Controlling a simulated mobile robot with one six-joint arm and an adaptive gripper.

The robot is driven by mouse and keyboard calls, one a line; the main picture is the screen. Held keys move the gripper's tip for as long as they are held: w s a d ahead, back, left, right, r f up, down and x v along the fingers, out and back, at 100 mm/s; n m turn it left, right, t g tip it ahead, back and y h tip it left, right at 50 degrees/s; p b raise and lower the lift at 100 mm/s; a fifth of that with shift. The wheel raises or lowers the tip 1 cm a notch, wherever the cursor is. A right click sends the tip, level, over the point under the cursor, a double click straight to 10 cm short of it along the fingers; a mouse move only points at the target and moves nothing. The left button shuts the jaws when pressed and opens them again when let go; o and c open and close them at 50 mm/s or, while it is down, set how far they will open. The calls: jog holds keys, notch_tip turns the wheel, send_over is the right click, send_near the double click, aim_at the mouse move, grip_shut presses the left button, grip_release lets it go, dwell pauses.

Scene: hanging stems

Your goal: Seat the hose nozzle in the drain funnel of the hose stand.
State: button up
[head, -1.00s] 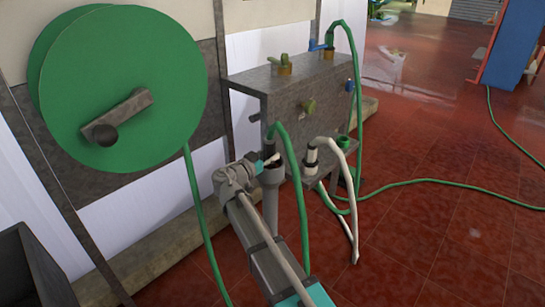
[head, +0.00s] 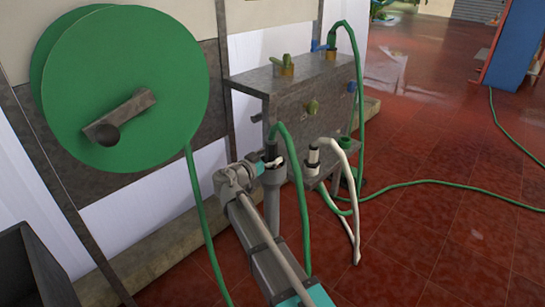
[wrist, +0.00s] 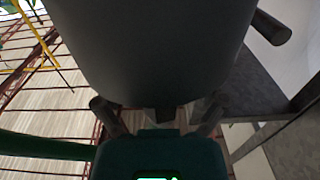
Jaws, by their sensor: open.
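In the head view, the hose nozzle (head: 270,151), dark with a green hose looping from its top, stands upright at the mouth of the grey drain funnel (head: 273,177). Its lower end appears to be inside the funnel; the depth cannot be seen. My gripper (head: 262,166) is at the funnel's rim, just left of and below the nozzle. In the wrist view, my gripper (wrist: 160,118) has its dark fingers apart. A large dark rounded surface, probably the funnel, fills the picture just beyond them.
The grey hose stand (head: 310,95) has valves on top and front. A white hose (head: 347,165) hangs from a holder right of the funnel. A green reel (head: 125,70) is at the left. Green hose lies across the red floor (head: 430,230), which is otherwise mostly open.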

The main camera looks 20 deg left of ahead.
jog(key=v, duration=1.1)
jog(key=shift+s+a, duration=0.15)
jog(key=shift+s, duration=0.2)
dwell(0.3)
